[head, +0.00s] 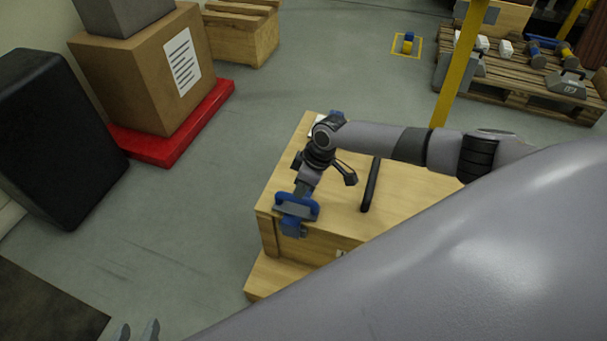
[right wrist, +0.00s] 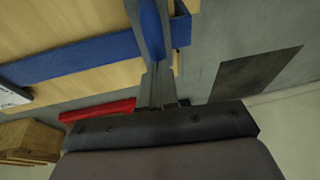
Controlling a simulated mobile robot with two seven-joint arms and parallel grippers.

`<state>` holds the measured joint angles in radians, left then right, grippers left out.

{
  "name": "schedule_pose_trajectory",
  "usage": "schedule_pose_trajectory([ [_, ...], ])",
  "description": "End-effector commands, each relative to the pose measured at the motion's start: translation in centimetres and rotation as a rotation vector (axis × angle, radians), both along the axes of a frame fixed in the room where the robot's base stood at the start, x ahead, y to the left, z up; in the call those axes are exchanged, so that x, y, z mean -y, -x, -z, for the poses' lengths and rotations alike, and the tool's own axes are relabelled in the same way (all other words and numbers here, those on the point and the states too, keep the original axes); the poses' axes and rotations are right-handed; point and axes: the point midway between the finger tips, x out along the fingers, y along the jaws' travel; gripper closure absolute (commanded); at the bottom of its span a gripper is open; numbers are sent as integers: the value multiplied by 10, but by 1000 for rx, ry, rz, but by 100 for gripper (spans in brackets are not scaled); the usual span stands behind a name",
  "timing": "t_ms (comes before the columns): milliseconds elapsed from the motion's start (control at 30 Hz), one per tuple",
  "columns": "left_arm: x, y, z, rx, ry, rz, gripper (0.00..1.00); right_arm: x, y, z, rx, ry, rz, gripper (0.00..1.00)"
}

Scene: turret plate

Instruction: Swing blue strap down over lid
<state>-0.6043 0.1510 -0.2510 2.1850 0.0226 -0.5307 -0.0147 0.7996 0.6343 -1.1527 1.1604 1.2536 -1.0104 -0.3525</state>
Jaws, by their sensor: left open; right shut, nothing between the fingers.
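A wooden box with a flat lid (head: 336,205) stands in the middle of the head view. Blue strap parts show at its left front corner (head: 293,229) and far edge. In the right wrist view the blue strap (right wrist: 75,57) lies as a flat band across the pale wood, its end beside my fingers. My right gripper (head: 301,188) is over the lid's left side at the strap, pointing at the front corner; it also shows in the right wrist view (right wrist: 158,84), shut and empty. My arm hides part of the strap. My left gripper (head: 137,331) is open, low at the bottom edge, away from the box.
A black handle (head: 370,185) stands up from the lid. A black case (head: 55,135) and a cardboard box (head: 142,75) on a red platform (head: 170,140) are at the left. A yellow post (head: 457,65) and a loaded pallet (head: 515,85) are behind. The floor left of the box is clear.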

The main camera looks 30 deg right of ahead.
Motion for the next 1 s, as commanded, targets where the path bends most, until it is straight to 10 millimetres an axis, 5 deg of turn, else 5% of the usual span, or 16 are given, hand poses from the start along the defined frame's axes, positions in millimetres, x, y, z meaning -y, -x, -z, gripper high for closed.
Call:
schedule_pose_trajectory([
  [133,5,-3,-5,19,5,10,57,-4,4,17,-1,-1,0,100],
  [533,8,-4,-9,27,9,16,57,-6,7,19,-5,0,-3,100],
  [767,-1,-4,-14,12,2,-4,57,4,10,-16,1,0,0,100],
  [1000,-13,7,1,-45,-11,-27,57,15,12,-52,11,1,4,100],
])
